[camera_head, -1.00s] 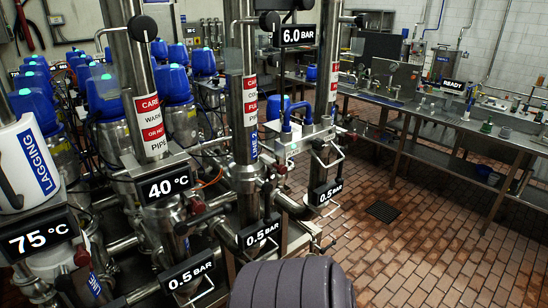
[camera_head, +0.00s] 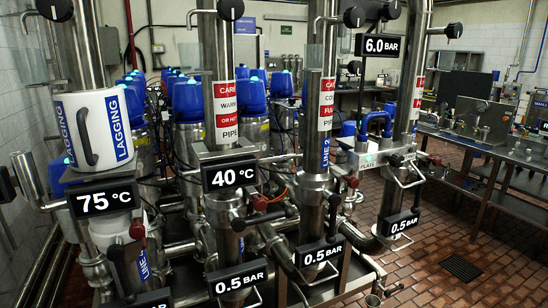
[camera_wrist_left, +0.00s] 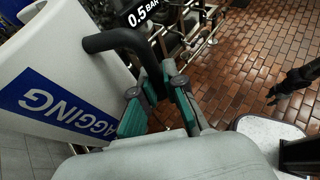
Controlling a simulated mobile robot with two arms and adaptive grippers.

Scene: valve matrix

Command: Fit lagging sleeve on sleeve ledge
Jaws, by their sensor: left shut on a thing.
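My left gripper (camera_wrist_left: 160,108), with teal pads, is shut on the black handle (camera_wrist_left: 125,40) of a white lagging sleeve (camera_wrist_left: 60,45) in the left wrist view. The sleeve has a blue LAGGING label and fills the upper left of that view. In the head view, a white sleeve (camera_head: 94,105) with a blue LAGGING label sits at the left pipe, above the 75 °C sign. No gripper touches its handle, so it looks like a separate one. My left gripper is outside the head view. My dark right gripper (camera_wrist_left: 283,88) shows small in the wrist view. I cannot identify the sleeve ledge.
Steel pipes and valves with signs reading 40 °C (camera_head: 230,176), 0.5 BAR (camera_head: 320,254) and 6.0 BAR (camera_head: 382,46) crowd the head view. Blue-capped vessels (camera_head: 187,98) stand behind. A workbench (camera_head: 480,145) is at the right. The brick floor (camera_head: 430,265) is open at lower right.

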